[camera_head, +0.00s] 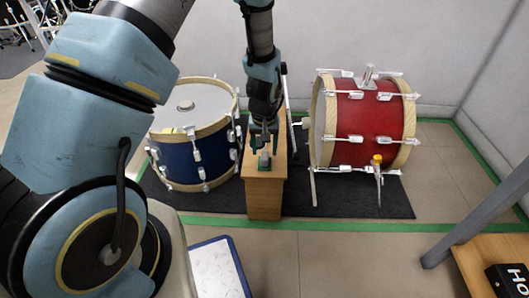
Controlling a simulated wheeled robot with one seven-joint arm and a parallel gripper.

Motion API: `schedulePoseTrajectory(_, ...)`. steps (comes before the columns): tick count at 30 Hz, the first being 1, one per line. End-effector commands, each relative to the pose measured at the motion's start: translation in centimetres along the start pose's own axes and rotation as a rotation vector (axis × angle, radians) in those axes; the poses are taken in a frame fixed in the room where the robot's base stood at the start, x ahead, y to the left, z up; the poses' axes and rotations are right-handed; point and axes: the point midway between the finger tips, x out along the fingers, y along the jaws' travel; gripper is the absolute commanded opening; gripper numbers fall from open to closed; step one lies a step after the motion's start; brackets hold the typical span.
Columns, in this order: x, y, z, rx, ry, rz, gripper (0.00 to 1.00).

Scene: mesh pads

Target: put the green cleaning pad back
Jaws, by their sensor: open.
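A small dark green pad (264,168), apparently the cleaning pad, lies near the front edge of the narrow wooden stand (264,199). A small grey piece shows just above it. My gripper (265,153) points down right over the pad, with its fingers open around or just above that piece. The fingers hide part of the pad. I cannot tell whether they touch it.
A blue drum (192,152) stands close left of the stand and a red drum (363,122) close right, both on a dark mat (340,199) edged with green tape. A white-topped blue-edged board (216,268) lies in front. A wooden table (490,262) is front right.

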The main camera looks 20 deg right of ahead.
Motion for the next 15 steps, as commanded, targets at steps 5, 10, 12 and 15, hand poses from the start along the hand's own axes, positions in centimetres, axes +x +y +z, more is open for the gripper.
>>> schedulePoseTrajectory(5,-4.4,0.0,-0.1,0.0,0.003,0.002,0.61)
schedulePoseTrajectory(10,-7.0,0.0,-0.1,0.001,0.002,0.001,0.61)
schedulePoseTrajectory(12,-7.6,0.0,0.0,0.001,0.001,0.001,0.61)
schedulePoseTrajectory(15,-8.1,0.0,0.0,0.001,0.0,0.0,0.61)
